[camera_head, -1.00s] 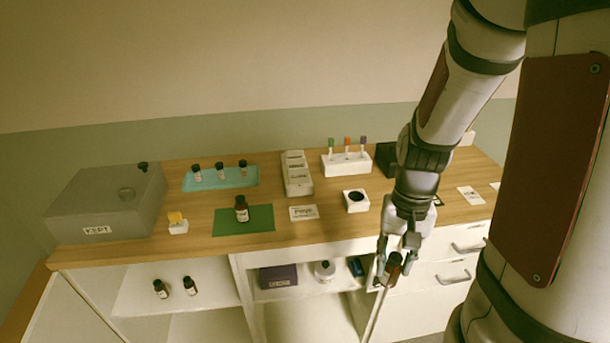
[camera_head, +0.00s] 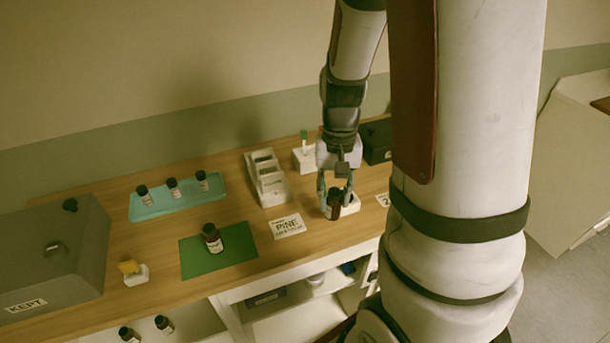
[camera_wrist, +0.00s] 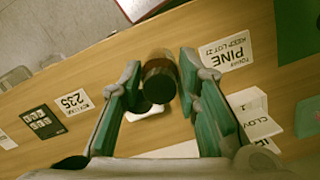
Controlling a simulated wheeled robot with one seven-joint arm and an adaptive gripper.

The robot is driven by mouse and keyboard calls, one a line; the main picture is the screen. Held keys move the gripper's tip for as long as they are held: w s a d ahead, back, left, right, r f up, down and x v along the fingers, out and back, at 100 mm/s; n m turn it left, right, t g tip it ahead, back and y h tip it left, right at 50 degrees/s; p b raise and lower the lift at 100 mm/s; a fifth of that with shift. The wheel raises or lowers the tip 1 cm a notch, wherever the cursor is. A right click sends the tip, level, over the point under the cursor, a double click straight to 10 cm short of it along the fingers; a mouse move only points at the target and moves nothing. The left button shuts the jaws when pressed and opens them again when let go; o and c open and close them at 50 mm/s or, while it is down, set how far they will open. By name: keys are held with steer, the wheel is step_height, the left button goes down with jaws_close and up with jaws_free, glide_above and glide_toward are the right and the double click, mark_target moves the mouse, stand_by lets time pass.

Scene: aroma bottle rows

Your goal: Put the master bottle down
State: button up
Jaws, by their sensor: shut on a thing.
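My gripper (camera_head: 336,192) is shut on a dark brown bottle with a dark cap, the master bottle (camera_head: 333,209), held upright between green-lined fingers. It is over or beside a white block stand (camera_head: 351,205), near the table's front right. In the wrist view the bottle (camera_wrist: 158,75) sits between the fingertips of my gripper (camera_wrist: 160,80), with white of the stand showing below it. Whether the bottle's base touches the stand is hidden. Another brown bottle (camera_head: 212,238) stands on a green mat (camera_head: 190,258) to the left.
A PINE card (camera_head: 287,226) lies left of the stand. Behind are a white compartment tray (camera_head: 268,178) and a white strip holder (camera_head: 305,160). A teal tray (camera_head: 150,210) holds three small bottles. A grey KEPT box (camera_head: 40,260) is at left, near a yellow-topped block (camera_head: 136,274).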

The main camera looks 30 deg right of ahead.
steer(key=w+f, duration=0.1)
steer(key=w, duration=0.2)
steer(key=w+d+f, duration=0.1)
steer(key=w, duration=0.3)
steer(key=w+d+f+p, duration=0.1)
steer(key=w, duration=0.2)
steer(key=shift+w+d+f, duration=0.2)
steer(key=shift+w+d, duration=0.05)
steer(key=shift+w, duration=0.1)
steer(key=shift+w+f, duration=0.1)
steer(key=shift+f, duration=0.5)
steer(key=shift+f, duration=0.1)
steer(key=o, duration=1.2)
steer(key=shift+c, duration=0.2)
